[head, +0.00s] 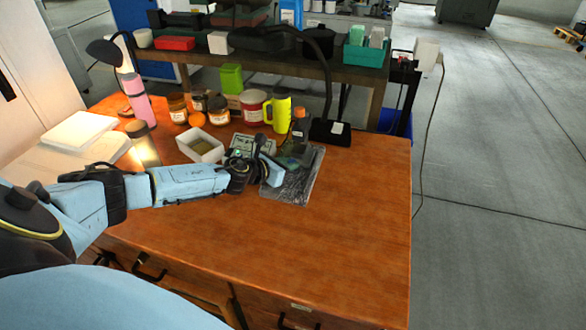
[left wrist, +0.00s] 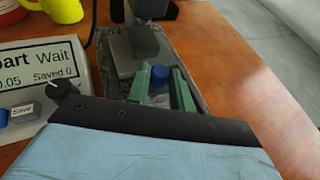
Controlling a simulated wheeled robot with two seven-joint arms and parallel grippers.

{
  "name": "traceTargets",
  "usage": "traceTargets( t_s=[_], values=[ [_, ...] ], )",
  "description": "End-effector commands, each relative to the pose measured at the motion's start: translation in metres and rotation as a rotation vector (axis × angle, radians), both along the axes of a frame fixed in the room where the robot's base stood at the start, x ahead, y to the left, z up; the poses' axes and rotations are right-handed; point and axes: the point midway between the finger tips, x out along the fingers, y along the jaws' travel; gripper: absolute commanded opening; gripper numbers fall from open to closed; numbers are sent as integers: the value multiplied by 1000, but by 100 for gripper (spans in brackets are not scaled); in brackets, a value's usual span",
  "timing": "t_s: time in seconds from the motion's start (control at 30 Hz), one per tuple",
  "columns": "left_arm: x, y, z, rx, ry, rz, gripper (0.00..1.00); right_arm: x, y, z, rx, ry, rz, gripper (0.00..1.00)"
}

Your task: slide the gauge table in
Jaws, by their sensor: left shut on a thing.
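The gauge stand has a dark speckled base slab (head: 291,191), which lies on the wooden desk; its edge also shows in the left wrist view (left wrist: 187,60). A grey block (left wrist: 125,55), apparently the gauge table, sits on the slab with a dark upright part over it. A blue knob (left wrist: 160,77) is at its near side. My left gripper (left wrist: 166,84) has its two green fingers shut on the blue knob, one finger each side. In the head view my left gripper (head: 283,164) is small over the slab and hides part of the stand. My right gripper is not in view.
A readout box (left wrist: 38,75) with a "Wait" display and a Save button stands left of the slab. A white open box (head: 200,147), several jars and a yellow mug (head: 281,110) stand behind. The desk's front and right (head: 340,235) are clear.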

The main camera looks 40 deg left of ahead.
Motion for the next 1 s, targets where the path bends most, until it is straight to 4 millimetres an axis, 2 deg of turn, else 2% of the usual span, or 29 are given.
traceTargets(
  t_s=[0.1, 0.13, 0.3, 0.67, 0.87, 1.0],
  values=[
    [2, 2, 3, 0, -5, 6, 0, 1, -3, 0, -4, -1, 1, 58],
    [2, 2, 3, 0, -5, 6, 24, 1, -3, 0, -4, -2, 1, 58],
    [2, 1, 2, -1, -4, 4, 44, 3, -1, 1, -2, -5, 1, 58],
    [-2, 1, 3, 0, -2, 2, 44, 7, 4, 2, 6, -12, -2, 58],
    [-27, 5, 14, 1, 0, 1, 44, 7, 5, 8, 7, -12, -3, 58],
    [-52, 8, 24, 3, 0, -1, 44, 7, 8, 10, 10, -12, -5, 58]
  ],
)
